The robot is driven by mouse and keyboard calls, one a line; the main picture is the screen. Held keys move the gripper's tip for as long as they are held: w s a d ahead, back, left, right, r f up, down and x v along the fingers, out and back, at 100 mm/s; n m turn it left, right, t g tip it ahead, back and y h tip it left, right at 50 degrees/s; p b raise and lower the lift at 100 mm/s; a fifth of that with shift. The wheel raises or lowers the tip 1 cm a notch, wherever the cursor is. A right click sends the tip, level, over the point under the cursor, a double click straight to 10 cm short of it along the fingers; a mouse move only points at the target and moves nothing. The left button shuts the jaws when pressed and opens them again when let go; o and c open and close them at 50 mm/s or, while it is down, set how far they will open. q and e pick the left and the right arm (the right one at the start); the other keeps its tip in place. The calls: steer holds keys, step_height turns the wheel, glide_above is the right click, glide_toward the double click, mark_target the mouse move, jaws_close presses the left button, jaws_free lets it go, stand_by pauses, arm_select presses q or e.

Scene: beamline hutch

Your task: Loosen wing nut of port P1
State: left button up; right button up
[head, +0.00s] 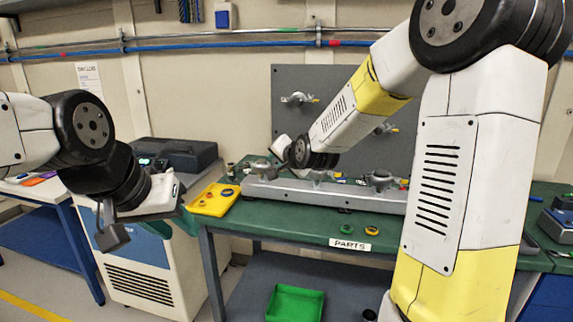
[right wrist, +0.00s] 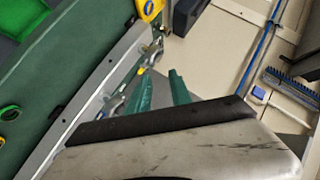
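A grey metal rail (head: 330,195) on the green bench carries several metal port fittings, among them one at its left end (head: 262,166), one in the middle (head: 318,174) and one to the right (head: 380,180). I cannot read any port label or tell which is P1. My right gripper (right wrist: 160,90) has two green fingers, apart with nothing visible between them, close to fittings (right wrist: 152,50) along the rail.
A yellow tray (head: 213,200) with rings sits left of the rail. Rings (head: 372,231) lie near the PARTS label (head: 350,244). A grey panel (head: 340,90) with fittings stands behind. A green bin (head: 295,303) is below. The bench front is mostly clear.

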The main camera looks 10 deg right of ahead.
steer(key=s+d+r+n+g+h, duration=0.1)
steer(key=s+d+r+n+g, duration=0.1)
steer(key=s, duration=0.6)
steer(key=shift+d, duration=0.55)
